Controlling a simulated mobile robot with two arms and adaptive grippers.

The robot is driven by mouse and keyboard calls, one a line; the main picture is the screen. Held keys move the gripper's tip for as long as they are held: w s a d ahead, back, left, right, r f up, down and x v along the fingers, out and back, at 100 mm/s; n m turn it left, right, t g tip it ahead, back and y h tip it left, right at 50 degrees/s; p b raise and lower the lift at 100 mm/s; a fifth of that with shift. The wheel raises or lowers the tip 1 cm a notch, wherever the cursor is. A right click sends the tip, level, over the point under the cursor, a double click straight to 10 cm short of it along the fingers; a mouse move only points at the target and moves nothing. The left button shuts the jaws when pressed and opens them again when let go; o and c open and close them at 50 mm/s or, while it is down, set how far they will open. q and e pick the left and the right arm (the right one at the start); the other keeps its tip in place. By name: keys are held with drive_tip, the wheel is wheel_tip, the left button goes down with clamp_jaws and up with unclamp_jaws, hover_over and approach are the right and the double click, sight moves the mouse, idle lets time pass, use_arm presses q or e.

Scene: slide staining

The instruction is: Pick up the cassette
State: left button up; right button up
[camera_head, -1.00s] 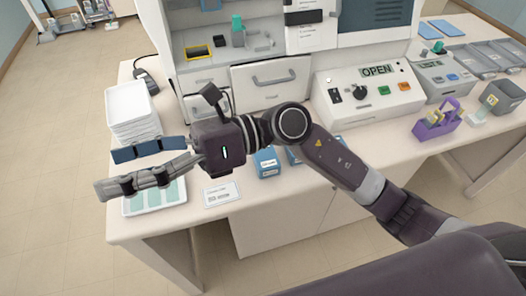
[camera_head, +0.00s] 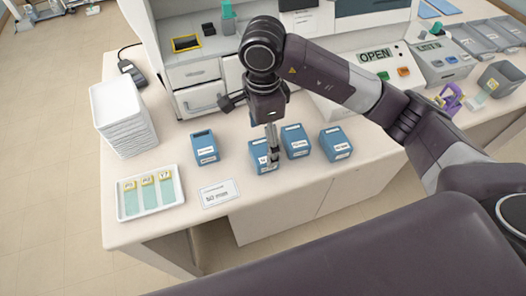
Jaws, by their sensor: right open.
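Several blue cassettes with white labels stand in a row on the bench; their label text is too small to read. One cassette (camera_head: 205,149) is at the left, one (camera_head: 258,155) is under my right gripper, and two more, a cassette (camera_head: 295,141) and a cassette (camera_head: 335,143), stand to the right. My right gripper (camera_head: 272,160) points down at the second cassette from the left and partly covers it. Its fingers look seen edge-on and are open. I cannot tell whether they touch the cassette. My left gripper is not in view.
A white tray (camera_head: 122,210) with labelled slides lies at the front left, beside a small card (camera_head: 218,186). A stack of white trays (camera_head: 124,125) stands behind it. The machine with the OPEN display (camera_head: 375,55) is behind the cassettes. A purple holder (camera_head: 451,99) is at the right.

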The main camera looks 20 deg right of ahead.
sight(263, 150)
wheel_tip(263, 150, down, 5)
drive_tip(key=p, duration=0.3)
drive_tip(key=shift+r, duration=0.1)
drive_tip(key=shift+f, duration=0.35)
drive_tip(key=shift+c, duration=0.4)
drive_tip(key=c, duration=1.2)
drive_tip(key=shift+c, duration=0.7)
drive_tip(key=shift+r, duration=0.15)
